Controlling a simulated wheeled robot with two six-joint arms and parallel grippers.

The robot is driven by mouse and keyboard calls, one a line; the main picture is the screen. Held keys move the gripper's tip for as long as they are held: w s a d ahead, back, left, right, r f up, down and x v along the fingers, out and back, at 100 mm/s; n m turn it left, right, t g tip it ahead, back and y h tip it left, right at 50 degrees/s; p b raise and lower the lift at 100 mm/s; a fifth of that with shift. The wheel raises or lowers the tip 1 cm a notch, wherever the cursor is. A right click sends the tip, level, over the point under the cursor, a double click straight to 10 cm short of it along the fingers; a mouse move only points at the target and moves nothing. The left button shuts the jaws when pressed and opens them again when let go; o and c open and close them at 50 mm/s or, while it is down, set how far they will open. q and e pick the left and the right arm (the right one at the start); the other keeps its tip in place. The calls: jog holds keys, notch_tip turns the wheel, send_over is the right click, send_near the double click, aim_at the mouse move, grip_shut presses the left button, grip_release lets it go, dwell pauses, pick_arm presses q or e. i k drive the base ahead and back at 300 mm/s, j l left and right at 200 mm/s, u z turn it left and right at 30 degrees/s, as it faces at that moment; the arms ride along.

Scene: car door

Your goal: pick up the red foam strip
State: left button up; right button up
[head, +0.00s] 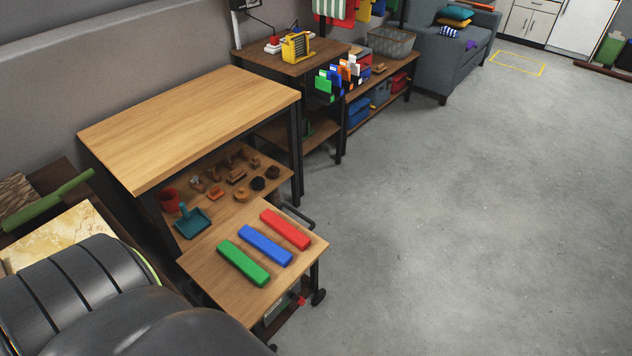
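The red foam strip (285,230) lies flat on the small wooden cart top (215,277), near its right-hand back edge. A blue strip (265,245) lies beside it to the left, and a green strip (243,263) lies left of the blue one. The three lie roughly parallel with small gaps between them. Neither of my grippers shows in the head view. Dark rounded parts fill the lower left corner.
A taller wooden table (190,122) stands behind the cart, with small items and a teal dustpan (193,222) on its lower shelf. A dark cart handle (298,216) rises at the cart's back. Open grey floor (450,220) lies to the right.

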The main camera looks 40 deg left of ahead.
aim_at(287, 231)
jog(key=i+l+u, duration=0.1)
jog(key=i+u, duration=0.15)
jog(key=i, duration=0.3)
jog(key=i+l+u, duration=0.3)
jog(key=i, duration=0.25)
jog(key=i+l+u, duration=0.25)
jog(key=i, duration=0.25)
